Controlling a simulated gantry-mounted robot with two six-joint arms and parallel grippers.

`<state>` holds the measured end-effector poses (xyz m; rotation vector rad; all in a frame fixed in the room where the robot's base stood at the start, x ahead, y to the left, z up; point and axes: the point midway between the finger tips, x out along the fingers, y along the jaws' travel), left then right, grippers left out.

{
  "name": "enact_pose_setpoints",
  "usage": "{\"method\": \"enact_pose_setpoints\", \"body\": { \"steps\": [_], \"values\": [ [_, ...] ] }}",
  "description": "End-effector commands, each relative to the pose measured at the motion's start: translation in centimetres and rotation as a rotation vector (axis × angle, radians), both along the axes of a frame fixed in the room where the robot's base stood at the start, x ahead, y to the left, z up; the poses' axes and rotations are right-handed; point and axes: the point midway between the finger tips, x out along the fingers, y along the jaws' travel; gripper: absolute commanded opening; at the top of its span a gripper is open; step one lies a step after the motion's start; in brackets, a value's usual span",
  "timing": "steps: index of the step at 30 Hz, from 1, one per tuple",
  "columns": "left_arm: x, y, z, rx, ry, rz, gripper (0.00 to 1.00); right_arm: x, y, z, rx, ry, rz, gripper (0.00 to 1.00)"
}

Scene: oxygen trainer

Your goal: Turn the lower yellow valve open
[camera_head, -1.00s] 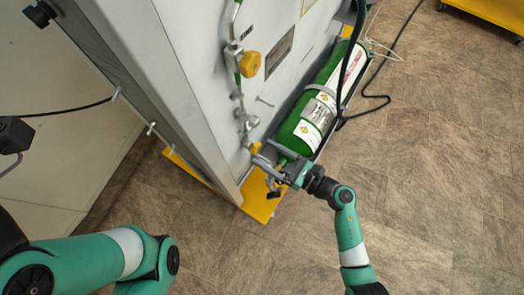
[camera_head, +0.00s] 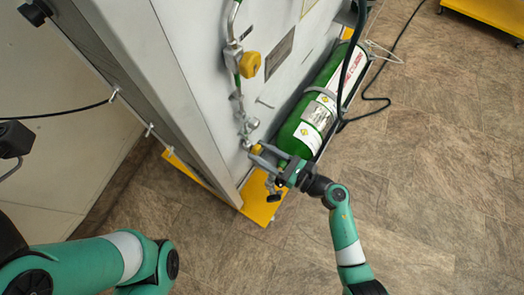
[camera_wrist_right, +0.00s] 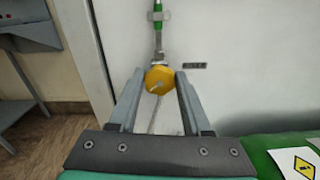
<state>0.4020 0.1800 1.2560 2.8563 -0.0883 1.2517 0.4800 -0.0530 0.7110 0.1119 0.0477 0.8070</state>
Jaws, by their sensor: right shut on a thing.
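The lower yellow valve (camera_head: 257,149) is a small round knob low on the pale panel (camera_head: 215,110), and it shows large in the right wrist view (camera_wrist_right: 159,79). My right gripper (camera_head: 260,153) has its two fingers on either side of this knob and is shut on it. In the right wrist view my right gripper (camera_wrist_right: 159,85) has one fingertip at each side of the knob. The upper yellow valve (camera_head: 249,64) sits higher on the same pipe. My left arm shows at the lower left of the head view, but I do not see its gripper.
A green gas cylinder (camera_head: 308,128) lies strapped along the panel, close to my right gripper. A yellow base plate (camera_head: 258,207) is below. A black hose (camera_head: 352,60) runs over the cylinder.

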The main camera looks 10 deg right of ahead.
Motion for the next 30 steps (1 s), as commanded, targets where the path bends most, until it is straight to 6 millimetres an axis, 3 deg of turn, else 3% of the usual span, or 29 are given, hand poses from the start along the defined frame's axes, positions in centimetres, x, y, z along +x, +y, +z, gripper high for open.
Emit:
{"method": "enact_pose_setpoints", "body": {
  "steps": [14,30],
  "values": [
    [0.0,0.0,-1.3,0.0,0.0,0.0,0.78,-0.1,0.0,-0.3,-0.105,-0.11,0.0,0.0],
    [0.0,0.0,-2.9,0.0,0.0,0.0,0.78,-0.2,0.2,-0.2,-0.434,-0.451,0.0,0.0]
  ]
}}
